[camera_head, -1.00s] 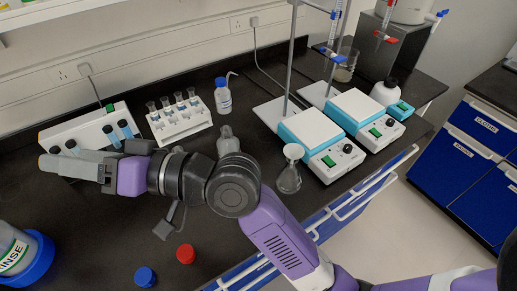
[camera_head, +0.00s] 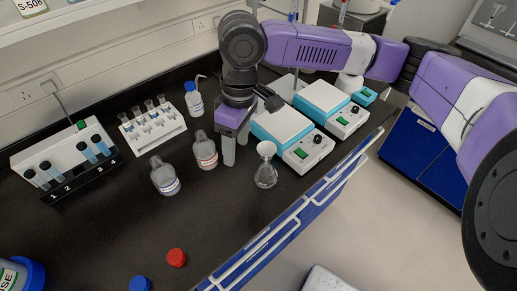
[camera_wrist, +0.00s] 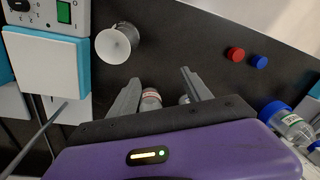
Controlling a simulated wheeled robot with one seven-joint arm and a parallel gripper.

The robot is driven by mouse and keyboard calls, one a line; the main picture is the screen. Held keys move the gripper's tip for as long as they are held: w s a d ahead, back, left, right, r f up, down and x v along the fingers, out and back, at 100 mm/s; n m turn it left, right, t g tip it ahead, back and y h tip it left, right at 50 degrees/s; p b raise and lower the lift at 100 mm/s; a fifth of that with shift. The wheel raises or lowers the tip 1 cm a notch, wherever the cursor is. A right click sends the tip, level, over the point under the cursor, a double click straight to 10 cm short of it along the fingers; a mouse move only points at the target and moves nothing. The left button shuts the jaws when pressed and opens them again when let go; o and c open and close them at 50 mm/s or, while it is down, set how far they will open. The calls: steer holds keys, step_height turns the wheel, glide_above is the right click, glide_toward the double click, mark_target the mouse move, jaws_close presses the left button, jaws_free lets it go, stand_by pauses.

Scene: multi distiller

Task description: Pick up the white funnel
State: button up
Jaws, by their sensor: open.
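The white funnel (camera_head: 266,149) sits upright in the mouth of a clear glass flask (camera_head: 265,176) on the black bench, in front of the nearer hot plate. My gripper (camera_head: 236,152) points down just left of the funnel, apart from it, open and empty. In the wrist view the funnel (camera_wrist: 113,45) shows its round opening, up and left of the open fingers (camera_wrist: 160,77). The flask is mostly hidden behind the funnel there.
Two glass bottles (camera_head: 204,151) (camera_head: 164,178) stand left of my gripper. Two stirrer hot plates (camera_head: 292,137) (camera_head: 333,108) stand to the right and behind. A tube rack (camera_head: 152,128) is farther left. Red (camera_head: 176,258) and blue (camera_head: 139,284) caps lie in front.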

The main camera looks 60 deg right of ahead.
steer(key=g+h, duration=0.2)
glide_above(266, 152)
steer(key=shift+r+m, duration=0.25)
steer(key=shift+m, duration=0.15)
steer(key=shift+s+f, duration=0.2)
steer(key=shift+f, duration=0.95)
steer(key=f+p, duration=0.1)
steer(key=f, duration=0.3)
steer(key=shift+w+f, duration=0.1)
steer(key=shift+w, duration=0.1)
steer(key=shift+f+p, duration=0.3)
steer(key=shift+f, duration=0.35)
steer(key=c, duration=1.1)
